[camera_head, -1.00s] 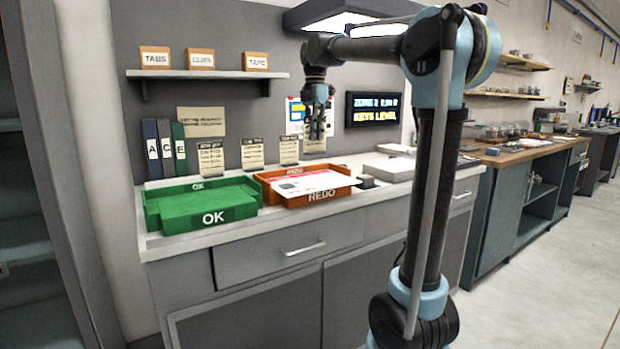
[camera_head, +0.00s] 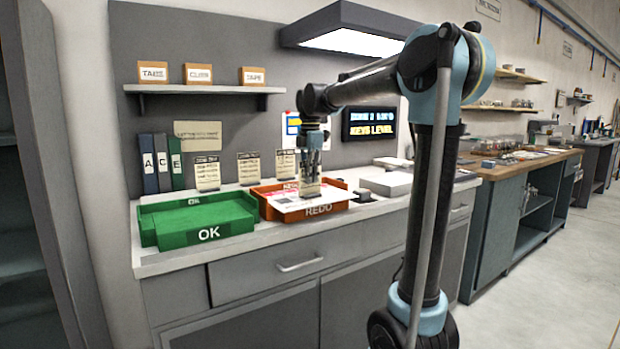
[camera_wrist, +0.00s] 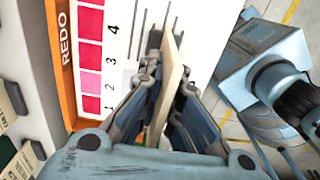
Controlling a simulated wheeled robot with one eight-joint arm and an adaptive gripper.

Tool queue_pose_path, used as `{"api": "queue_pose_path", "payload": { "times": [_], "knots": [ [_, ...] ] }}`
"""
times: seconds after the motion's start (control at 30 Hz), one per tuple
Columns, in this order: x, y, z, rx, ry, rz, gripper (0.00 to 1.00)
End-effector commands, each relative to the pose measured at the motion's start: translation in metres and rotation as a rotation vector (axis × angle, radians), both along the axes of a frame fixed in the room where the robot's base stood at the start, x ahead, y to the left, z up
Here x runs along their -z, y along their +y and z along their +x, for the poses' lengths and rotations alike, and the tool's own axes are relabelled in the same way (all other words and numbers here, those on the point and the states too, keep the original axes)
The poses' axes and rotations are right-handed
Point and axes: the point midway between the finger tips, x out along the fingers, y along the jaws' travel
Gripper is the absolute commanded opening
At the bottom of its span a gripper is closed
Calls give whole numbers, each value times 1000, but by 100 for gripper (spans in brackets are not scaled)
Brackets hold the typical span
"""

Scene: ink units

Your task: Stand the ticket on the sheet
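My gripper (camera_head: 311,168) is shut on a ticket (camera_head: 309,188), a thin beige card, above the orange REDO tray (camera_head: 335,206). In the wrist view the ticket (camera_wrist: 168,88) shows nearly edge-on between the two fingers (camera_wrist: 168,72). The white sheet (camera_head: 285,204) lies across the tray; in the wrist view the sheet (camera_wrist: 130,28) shows pink squares and the numbers 1 to 4. The ticket is roughly upright, with its lower end at or close to the sheet. I cannot tell whether they touch.
A green OK tray (camera_head: 208,235) stands left of the REDO tray. Several upright tickets (camera_head: 207,173) stand behind the trays. A white box (camera_head: 390,184) and a small dark object (camera_head: 362,196) are to the right. A shelf (camera_head: 205,89) hangs above.

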Motion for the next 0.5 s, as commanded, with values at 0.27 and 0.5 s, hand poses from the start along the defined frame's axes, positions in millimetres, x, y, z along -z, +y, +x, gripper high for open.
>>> {"api": "queue_pose_path", "payload": {
  "times": [0.27, 0.5],
  "knots": [
    [1, 0, 0, 0, 0, 0, 23],
    [1, -1, 1, 1, 0, 0, 25]
  ]
}}
